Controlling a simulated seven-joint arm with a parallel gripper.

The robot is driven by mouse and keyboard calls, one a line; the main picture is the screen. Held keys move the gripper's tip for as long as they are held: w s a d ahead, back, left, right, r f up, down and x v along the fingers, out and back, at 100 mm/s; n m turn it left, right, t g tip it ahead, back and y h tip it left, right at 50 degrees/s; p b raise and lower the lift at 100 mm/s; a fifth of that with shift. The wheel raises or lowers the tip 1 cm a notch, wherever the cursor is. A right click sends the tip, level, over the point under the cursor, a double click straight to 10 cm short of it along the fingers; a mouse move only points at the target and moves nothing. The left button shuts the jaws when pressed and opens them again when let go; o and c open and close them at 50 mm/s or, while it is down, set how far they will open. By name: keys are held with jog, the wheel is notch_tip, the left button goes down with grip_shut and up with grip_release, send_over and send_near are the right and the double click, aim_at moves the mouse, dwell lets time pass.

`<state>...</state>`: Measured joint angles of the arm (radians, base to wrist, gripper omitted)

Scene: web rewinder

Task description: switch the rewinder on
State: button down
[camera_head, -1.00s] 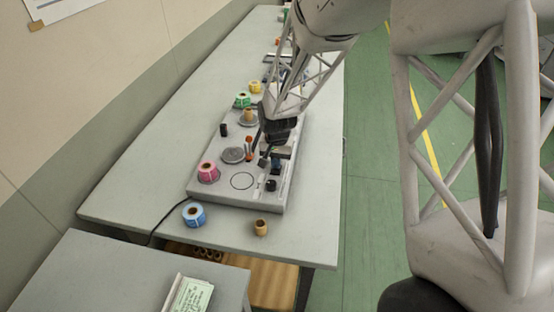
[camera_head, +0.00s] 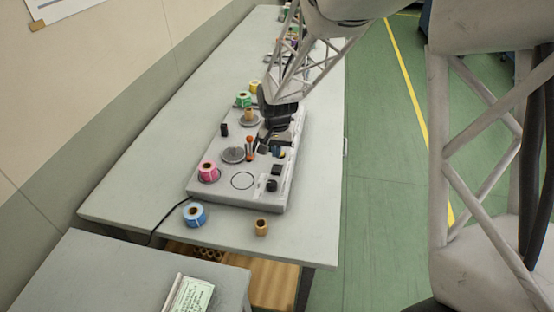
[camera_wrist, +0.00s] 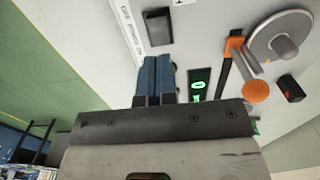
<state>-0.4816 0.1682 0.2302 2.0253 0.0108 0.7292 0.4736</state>
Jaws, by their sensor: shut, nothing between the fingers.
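The rewinder (camera_head: 216,189) is a pale flat unit on the long grey table. Its black rocker switch (camera_wrist: 199,84) shows in the wrist view, with bright green 0 and I marks. My gripper (camera_wrist: 156,62) is shut and empty, its blue fingers together over the panel just left of the switch. I cannot tell whether they touch the panel, or which side of the rocker is down. In the head view my gripper (camera_head: 263,149) is over the right part of the rewinder and hides some of it.
An orange-tipped lever (camera_wrist: 254,91) and a grey disc (camera_wrist: 283,36) lie right of the switch. A blue roll (camera_head: 194,214) and a brown core (camera_head: 261,227) stand on the table in front.

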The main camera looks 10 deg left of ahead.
aim_at(278, 167)
notch_tip(278, 167, up, 9)
jog(key=shift+w, duration=0.15)
dwell(0.5)
jog(key=s+d+r+t, duration=0.1)
jog(key=s+d+r, duration=0.45)
jog(key=d, duration=0.45)
jog(key=s+d+r, duration=0.5)
jog(key=s+d, duration=0.2)
jog(key=d, duration=0.2)
jog(key=s+d+t, duration=0.1)
jog(key=s+d, duration=0.5)
jog(key=s, duration=0.3)
jog(key=s+d+r, duration=0.1)
jog(key=s+d, duration=0.6)
jog(key=s, duration=0.2)
jog(key=shift+s+t, duration=0.15)
jog(key=shift+t, duration=0.25)
